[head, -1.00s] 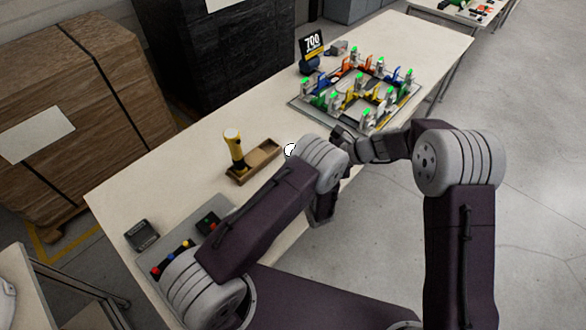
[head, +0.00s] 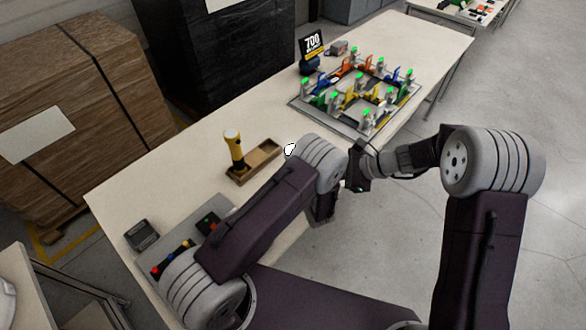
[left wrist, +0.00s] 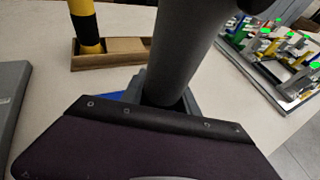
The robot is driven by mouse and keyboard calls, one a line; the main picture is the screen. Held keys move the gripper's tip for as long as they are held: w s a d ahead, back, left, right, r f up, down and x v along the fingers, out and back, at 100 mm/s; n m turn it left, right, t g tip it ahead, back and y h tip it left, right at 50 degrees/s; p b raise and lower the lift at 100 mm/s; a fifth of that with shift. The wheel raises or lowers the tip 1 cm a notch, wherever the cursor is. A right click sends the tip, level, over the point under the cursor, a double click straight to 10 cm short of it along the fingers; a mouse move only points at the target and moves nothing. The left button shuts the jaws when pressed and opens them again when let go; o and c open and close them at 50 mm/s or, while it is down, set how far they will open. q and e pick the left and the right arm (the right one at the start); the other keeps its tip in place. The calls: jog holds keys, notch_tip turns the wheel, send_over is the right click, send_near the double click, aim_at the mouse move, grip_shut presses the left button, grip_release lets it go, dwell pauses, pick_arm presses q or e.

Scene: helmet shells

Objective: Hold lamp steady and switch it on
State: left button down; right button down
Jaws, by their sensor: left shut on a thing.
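The left wrist view shows a thick dark grey cylinder (left wrist: 185,50) close to the camera, which looks like the body of the lamp. My left gripper (left wrist: 165,105) is shut on it, its fingers mostly hidden behind a dark purple panel. In the head view a small white rounded part (head: 290,149), perhaps the lamp's end, shows beside my left arm, which hides the rest. My right gripper (head: 357,180) is just right of my left wrist, beyond the table's front edge; its finger gap is not clear. I cannot see a switch.
A yellow and black tool (head: 234,152) stands upright in a wooden tray (head: 262,160) on the table (head: 190,180). A frame of coloured fixtures with green lights (head: 350,105) and a "700" sign (head: 312,45) stand farther back. A dark square box (head: 141,235) lies at the near left.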

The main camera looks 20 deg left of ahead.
pick_arm(q)
jog(key=c, duration=0.8)
grip_release()
jog(key=shift+c, duration=0.2)
jog(key=p+v, duration=0.2)
jog(key=v, duration=1.7)
jog(key=shift+d+f, duration=0.1)
